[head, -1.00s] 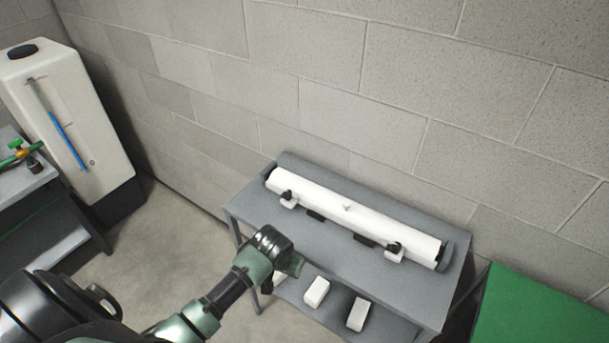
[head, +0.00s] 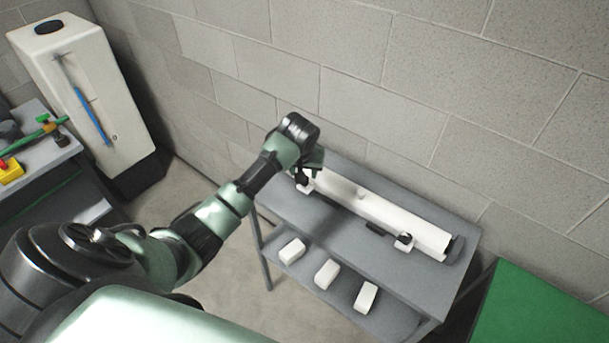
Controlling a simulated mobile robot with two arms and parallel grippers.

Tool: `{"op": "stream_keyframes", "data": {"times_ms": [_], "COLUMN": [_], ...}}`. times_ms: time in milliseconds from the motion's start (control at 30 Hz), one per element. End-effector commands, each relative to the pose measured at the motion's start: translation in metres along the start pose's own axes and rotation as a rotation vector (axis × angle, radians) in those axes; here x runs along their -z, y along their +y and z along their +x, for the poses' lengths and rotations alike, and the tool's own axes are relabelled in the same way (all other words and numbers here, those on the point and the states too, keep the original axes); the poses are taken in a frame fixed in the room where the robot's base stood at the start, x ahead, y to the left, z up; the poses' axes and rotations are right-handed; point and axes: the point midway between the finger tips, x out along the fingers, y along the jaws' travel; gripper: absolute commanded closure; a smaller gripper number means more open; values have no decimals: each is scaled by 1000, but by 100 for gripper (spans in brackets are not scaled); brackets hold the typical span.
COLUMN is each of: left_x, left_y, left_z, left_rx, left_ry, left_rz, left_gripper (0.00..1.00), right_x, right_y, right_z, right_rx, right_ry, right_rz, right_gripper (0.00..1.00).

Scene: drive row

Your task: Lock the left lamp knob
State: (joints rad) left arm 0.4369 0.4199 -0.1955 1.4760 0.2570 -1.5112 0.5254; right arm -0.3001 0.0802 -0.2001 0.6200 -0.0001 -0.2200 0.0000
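A long white lamp (head: 383,209) lies on the top of a grey table (head: 330,232) against the wall. Its left knob (head: 304,182), black on a white block, shows at the lamp's left end, partly covered by my gripper. The right knob (head: 404,241) sits near the lamp's right end. My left gripper (head: 309,165) is over the lamp's left end, close to the left knob. Its fingers are dark and partly hidden, so I cannot tell if they are open or touch the knob. My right gripper is not in view.
Several white blocks, one of them here (head: 327,274), lie on the table's lower shelf. A white tank (head: 90,90) with a blue strip stands at the far left beside another table. A green surface (head: 545,310) is at the lower right.

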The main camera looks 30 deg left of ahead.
Motion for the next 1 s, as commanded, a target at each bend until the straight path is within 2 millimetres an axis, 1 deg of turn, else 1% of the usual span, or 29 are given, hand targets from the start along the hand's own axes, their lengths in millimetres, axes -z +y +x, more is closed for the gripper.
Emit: {"op": "stream_keyframes", "data": {"times_ms": [100, 300, 500, 733, 767, 800, 867, 900, 933, 1000], "left_x": [0, 0, -1, -1, -1, -1, -1, -1, -1, -1], "left_y": [0, 1, 0, 0, 0, 0, 0, 0, 0, 0], "left_z": [18, 43, 53, 54, 54, 54, 54, 54, 54, 54], "left_rx": [2, 0, 0, -1, -1, -1, -1, -1, -1, -1], "left_ry": [-4, -3, 0, 0, 0, 0, 0, 0, 0, 0], "left_rz": [0, 0, 2, 3, 2, 2, 2, 2, 2, 2], "left_gripper": [56, 56, 56, 56, 59, 70, 87, 98, 100, 100], "right_x": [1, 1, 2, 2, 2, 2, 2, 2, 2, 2], "right_y": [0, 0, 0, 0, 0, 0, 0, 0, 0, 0], "right_z": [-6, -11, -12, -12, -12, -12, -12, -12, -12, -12], "right_rx": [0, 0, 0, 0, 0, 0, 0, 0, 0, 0], "right_ry": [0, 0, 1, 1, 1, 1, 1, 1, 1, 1], "right_rz": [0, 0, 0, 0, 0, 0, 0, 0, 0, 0], "right_gripper": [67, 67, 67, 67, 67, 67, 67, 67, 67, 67]}}
